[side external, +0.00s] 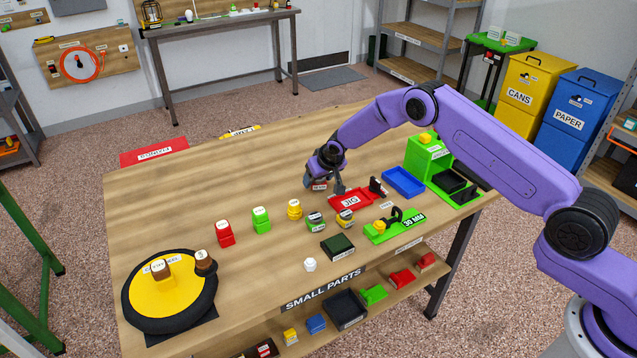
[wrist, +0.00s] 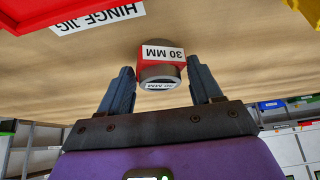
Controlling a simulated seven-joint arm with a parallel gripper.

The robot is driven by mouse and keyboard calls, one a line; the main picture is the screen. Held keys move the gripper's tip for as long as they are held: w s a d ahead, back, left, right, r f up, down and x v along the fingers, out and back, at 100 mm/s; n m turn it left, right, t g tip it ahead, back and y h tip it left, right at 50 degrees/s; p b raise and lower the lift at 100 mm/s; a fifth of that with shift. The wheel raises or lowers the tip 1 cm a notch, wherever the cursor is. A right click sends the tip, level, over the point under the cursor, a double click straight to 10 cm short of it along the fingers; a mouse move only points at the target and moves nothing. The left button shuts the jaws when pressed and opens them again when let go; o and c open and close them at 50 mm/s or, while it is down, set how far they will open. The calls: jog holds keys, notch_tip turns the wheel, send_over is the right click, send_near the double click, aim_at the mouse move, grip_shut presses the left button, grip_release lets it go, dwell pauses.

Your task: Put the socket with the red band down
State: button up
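The socket with the red band (wrist: 172,72) has a grey end and a white label reading 30 MM. In the wrist view it is between the two fingers of my gripper (wrist: 162,75), near their tips, with a narrow gap on each side. In the side external view the socket (side external: 319,186) is low over the wooden table, left of the red jig. There my gripper (side external: 323,186) has its fingers apart on either side of it. Whether the socket's base touches the table is hard to tell.
The red hinge jig (side external: 349,202) and blue tray (side external: 403,182) are right of my gripper. A round yellow-and-black turntable (side external: 170,300) is at the front left.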

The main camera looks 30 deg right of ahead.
jog(key=c, duration=1)
jog(key=shift+r, duration=0.1)
